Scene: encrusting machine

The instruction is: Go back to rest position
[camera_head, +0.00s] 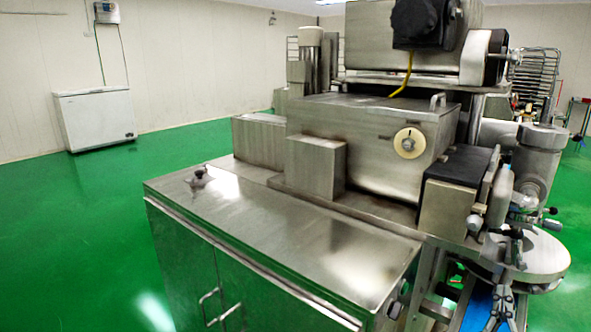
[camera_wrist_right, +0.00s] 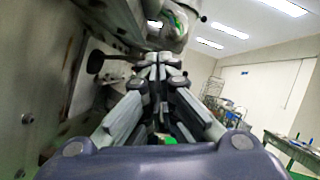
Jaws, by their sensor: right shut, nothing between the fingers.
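My right gripper (camera_head: 506,288) is at the lower right of the head view, in front of the round steel plate (camera_head: 540,256) at the machine's side. In the right wrist view, the fingers of my right gripper (camera_wrist_right: 158,62) come together at their tips, shut with nothing between them. Steel machine parts show just beyond and above the fingertips there; I cannot tell how large the gap is. My left gripper is not in view.
The steel encrusting machine (camera_head: 365,140) fills the middle and right. Its low cabinet (camera_head: 290,240) stands nearest, with a knob on top. A blue belt (camera_head: 478,307) lies beside my right gripper. A white chest freezer (camera_head: 95,118) stands far left. Green floor on the left is clear.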

